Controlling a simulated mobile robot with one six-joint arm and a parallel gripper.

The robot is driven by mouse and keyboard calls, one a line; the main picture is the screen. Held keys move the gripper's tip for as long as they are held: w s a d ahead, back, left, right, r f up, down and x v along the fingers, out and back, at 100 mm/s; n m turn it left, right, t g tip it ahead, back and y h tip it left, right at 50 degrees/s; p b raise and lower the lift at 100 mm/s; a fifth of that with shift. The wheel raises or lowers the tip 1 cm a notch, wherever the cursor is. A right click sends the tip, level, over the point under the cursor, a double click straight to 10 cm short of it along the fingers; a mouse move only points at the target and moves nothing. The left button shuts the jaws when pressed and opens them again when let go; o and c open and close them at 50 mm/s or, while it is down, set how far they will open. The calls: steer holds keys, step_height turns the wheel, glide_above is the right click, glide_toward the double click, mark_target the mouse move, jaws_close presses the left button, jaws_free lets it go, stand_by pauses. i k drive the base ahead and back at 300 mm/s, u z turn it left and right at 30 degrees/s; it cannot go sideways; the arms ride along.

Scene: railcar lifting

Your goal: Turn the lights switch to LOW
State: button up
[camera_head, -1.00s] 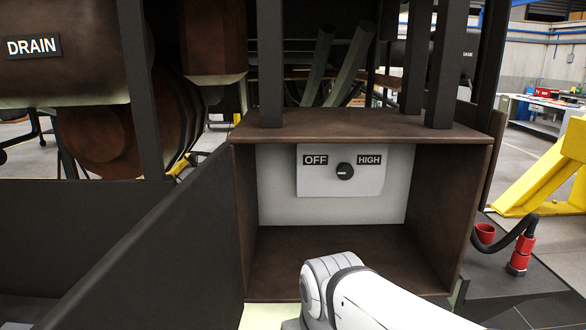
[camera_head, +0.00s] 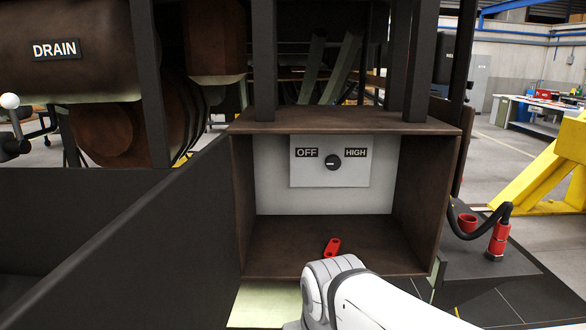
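The lights switch is a round black knob (camera_head: 332,162) on a pale panel (camera_head: 330,178) at the back of an open brown box (camera_head: 345,121). The label OFF (camera_head: 307,152) is to the knob's left and HIGH (camera_head: 355,152) to its right. No LOW label can be read. A small light mark shows on the knob's left part; its exact setting is too small to tell. My white arm shows at the bottom, in front of the box, apart from the knob in the picture. My gripper is not in view.
A small red piece with holes (camera_head: 332,247) shows at the box floor, just above my arm. Black uprights rise above the box. A red connector (camera_head: 496,242) with a black hose stands at right. A dark sloping plate (camera_head: 150,230) lies at left.

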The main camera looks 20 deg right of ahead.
mark_target(332, 162)
steer(key=u, duration=0.15)
steer(key=k, duration=0.35)
steer(key=u, duration=0.9)
steer(key=k, duration=1.35)
steer(key=z, duration=0.9)
steer(key=i, duration=1.7)
steer(key=z, duration=0.05)
